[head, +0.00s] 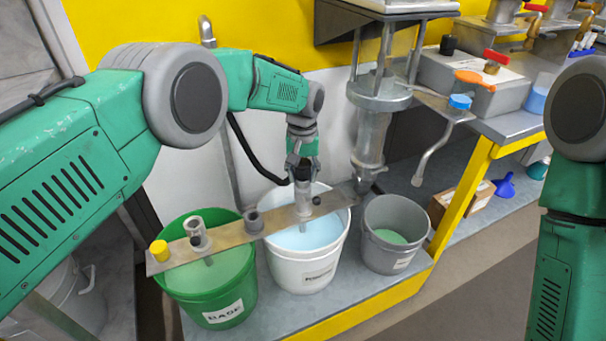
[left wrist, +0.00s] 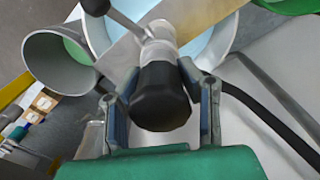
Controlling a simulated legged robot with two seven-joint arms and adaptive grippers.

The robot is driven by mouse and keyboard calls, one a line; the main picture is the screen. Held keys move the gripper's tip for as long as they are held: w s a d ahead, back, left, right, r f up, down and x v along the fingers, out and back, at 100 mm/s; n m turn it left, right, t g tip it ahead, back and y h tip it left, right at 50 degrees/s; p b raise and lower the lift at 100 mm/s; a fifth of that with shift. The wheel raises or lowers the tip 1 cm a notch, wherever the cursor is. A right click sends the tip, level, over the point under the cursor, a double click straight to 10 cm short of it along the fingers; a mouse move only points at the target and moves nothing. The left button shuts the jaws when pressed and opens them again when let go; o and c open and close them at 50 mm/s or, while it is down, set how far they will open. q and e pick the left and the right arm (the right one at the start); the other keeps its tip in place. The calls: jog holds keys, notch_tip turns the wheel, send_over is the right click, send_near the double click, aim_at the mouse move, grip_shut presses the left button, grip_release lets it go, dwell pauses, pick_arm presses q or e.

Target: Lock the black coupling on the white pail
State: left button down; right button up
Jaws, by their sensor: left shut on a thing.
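The white pail (head: 304,275), holding pale blue liquid, stands between a green pail and a grey pail. A flat metal bar (head: 225,238) lies across the green and white pails. My left gripper (head: 303,178) is above the white pail, pointing down at the bar's right part. In the left wrist view the black coupling (left wrist: 160,98) sits between the fingers of my left gripper (left wrist: 163,105), which are shut on it. A light metal shaft (left wrist: 160,38) and a side lever (left wrist: 125,20) show beyond it. How the coupling is seated is hidden. My right gripper is out of view.
The green pail (head: 215,290) stands left, under a yellow cap (head: 159,250) and grey collars on the bar. The grey pail (head: 394,245) stands right, beside a metal dispenser (head: 370,140). A bench with valves (head: 470,85) is at the right. The yellow shelf edge (head: 370,310) is in front.

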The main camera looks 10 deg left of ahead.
pick_arm(q)
jog(key=shift+f, duration=0.1)
jog(key=c, duration=1)
grip_release()
notch_tip(320, 180, up, 10)
jog(key=p, duration=0.7)
